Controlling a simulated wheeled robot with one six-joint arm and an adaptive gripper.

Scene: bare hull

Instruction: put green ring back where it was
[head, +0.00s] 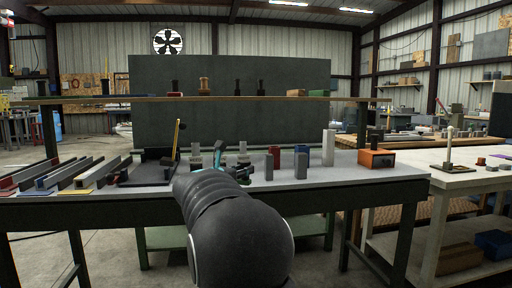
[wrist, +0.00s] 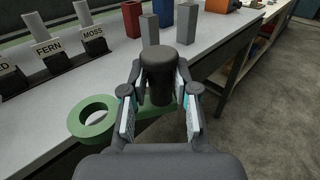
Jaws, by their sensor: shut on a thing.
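The green ring (wrist: 92,121) shows in the wrist view, with a flat green arm running from it to a dark upright cylinder (wrist: 159,75). My gripper (wrist: 160,95) is shut on this dark cylinder, with the ring sticking out to the left. The ring appears to be held over the front edge of the grey bench. In the wrist view, labelled stands with pale posts stand beyond it: one reads FERN (wrist: 47,50) and one reads MOSS (wrist: 92,42). A third label at the left edge is cut off.
The bench (head: 345,175) also carries red, blue and grey blocks, a tall white block (head: 328,147) and an orange box (head: 376,158). Trays and channels (head: 75,172) fill its left. A shelf (head: 270,98) crosses above. A white table (head: 475,180) stands at right.

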